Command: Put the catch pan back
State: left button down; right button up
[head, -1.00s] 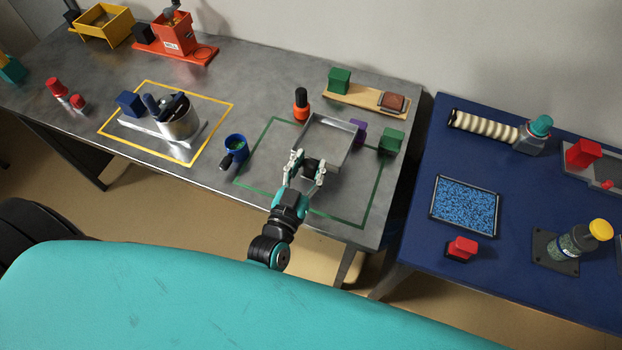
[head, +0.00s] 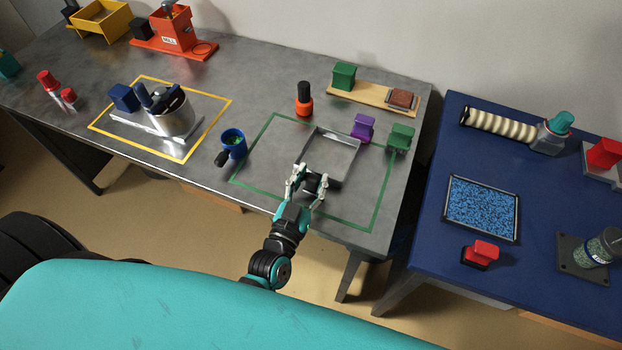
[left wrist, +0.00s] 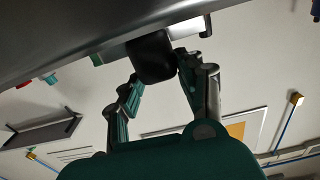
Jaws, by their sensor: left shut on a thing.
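The catch pan (head: 333,157) is a shallow, grey, square metal tray in the head view, empty inside, over the back part of the green outline (head: 376,210) on the metal bench. My left gripper (head: 311,188) is shut on the pan's black handle at its front side. In the left wrist view the black handle (left wrist: 151,56) sits between the two fingers (left wrist: 158,88). I cannot tell whether the pan touches the bench or hangs just above it. My right gripper is not in view.
A purple block (head: 363,127) and a green block (head: 401,137) stand close to the pan's right. An orange-black bottle (head: 304,100) stands behind it. A blue cup (head: 233,143) stands left of the outline.

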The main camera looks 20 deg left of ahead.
pick_arm(q)
jog(key=c, duration=0.8)
grip_release()
jog(key=shift+f, duration=0.1)
jog(key=s+b, duration=0.1)
jog(key=s, duration=1)
jog(key=s+d+f+m+g+h, duration=0.1)
jog(key=s+f+g, duration=0.3)
jog(key=f, duration=1)
jog(key=s+f+m+g+h, duration=0.1)
jog(key=s+f+g, duration=0.25)
jog(key=f, duration=1.05)
jog(key=s+a+f+g+y, duration=0.1)
jog(key=s+a+f+g, duration=0.2)
jog(key=s+f, duration=0.3)
jog(key=s+a+f+g, duration=0.3)
jog(key=s+f, duration=0.3)
jog(key=s+a+f+g+y, duration=0.1)
jog(key=s+a+f+g, duration=0.2)
jog(key=s+f, duration=0.3)
jog(key=shift+s+a+f+g+y, duration=0.3)
jog(key=shift+s+a+f+g, duration=0.05)
jog(key=shift+s+f, duration=0.05)
